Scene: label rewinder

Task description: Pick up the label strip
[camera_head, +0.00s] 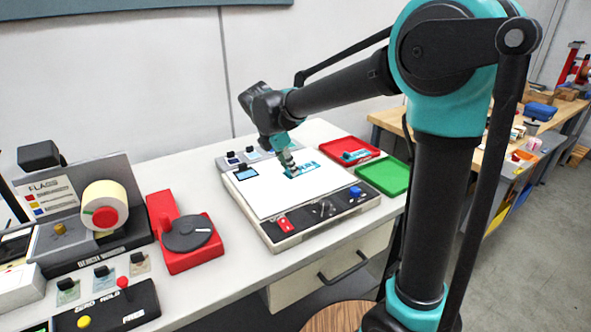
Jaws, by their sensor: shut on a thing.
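A small teal and white piece that looks like the label strip (306,168) is at the tip of my gripper (292,172), over the white top of the flat work panel (265,190). My gripper points down and is shut on this strip. The fingertips partly hide the strip, and I cannot tell whether it touches the panel or is just above it. Another teal piece (355,155) lies in the red tray (336,147) to the right.
A green tray (384,176) sits beside the red tray. The panel's front edge carries a red switch (285,224) and a blue knob (355,191). A red device with a dark disc (186,234) and a label roll machine (104,206) stand at left. A wooden bench (460,149) is behind right.

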